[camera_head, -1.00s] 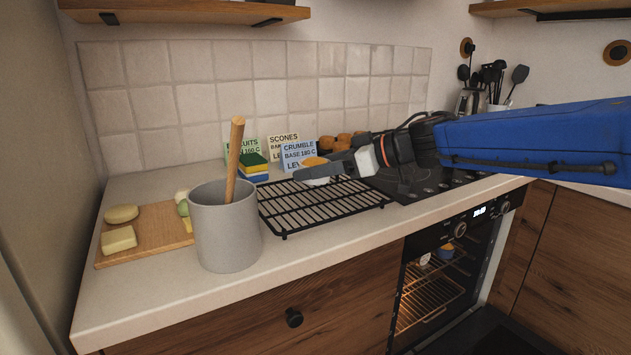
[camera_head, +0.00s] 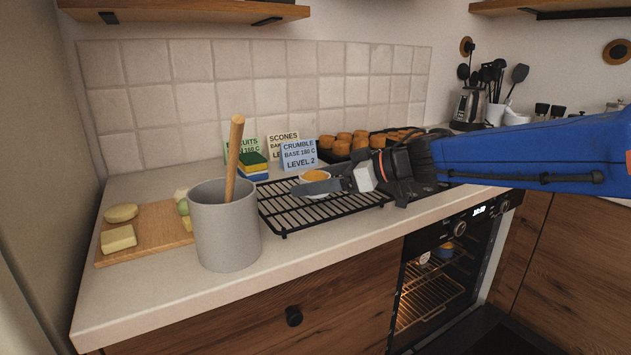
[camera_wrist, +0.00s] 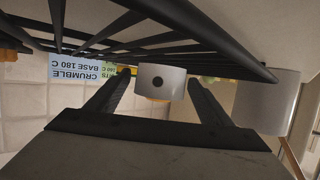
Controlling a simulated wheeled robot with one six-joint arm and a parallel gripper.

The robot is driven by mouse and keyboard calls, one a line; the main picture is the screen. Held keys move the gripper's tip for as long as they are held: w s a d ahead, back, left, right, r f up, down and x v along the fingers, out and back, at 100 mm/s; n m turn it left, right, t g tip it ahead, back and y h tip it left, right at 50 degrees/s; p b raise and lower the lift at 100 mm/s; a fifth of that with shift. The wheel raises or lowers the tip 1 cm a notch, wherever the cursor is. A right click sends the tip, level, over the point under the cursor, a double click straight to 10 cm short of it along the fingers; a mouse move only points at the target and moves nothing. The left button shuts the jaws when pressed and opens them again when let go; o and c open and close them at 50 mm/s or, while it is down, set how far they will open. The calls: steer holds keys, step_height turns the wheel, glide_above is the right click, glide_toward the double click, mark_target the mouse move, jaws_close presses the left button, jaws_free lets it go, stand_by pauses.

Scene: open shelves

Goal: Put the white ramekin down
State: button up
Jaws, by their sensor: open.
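The white ramekin (camera_head: 321,191) with an orange filling stands upright on the black wire rack (camera_head: 285,218), towards its back right. My gripper (camera_head: 305,188) reaches in from the right at the ramekin's height, and a grey finger hides part of its front. In the wrist view, which is upside down, the ramekin (camera_wrist: 161,80) sits between the two fingers of my gripper (camera_wrist: 158,82), against the rack bars (camera_wrist: 190,40). The fingers are spread, with a gap showing on each side of the ramekin.
A grey crock (camera_head: 227,228) with a wooden handle stands left of the rack. Recipe cards (camera_head: 298,154) and a sponge stack (camera_head: 253,165) stand behind. A tray of brown bakes (camera_head: 375,141) is at the back right. The rack's front part is clear.

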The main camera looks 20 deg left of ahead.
steer(key=shift+r, duration=0.2)
steer(key=v, duration=1.2)
steer(key=shift+w, duration=0.1)
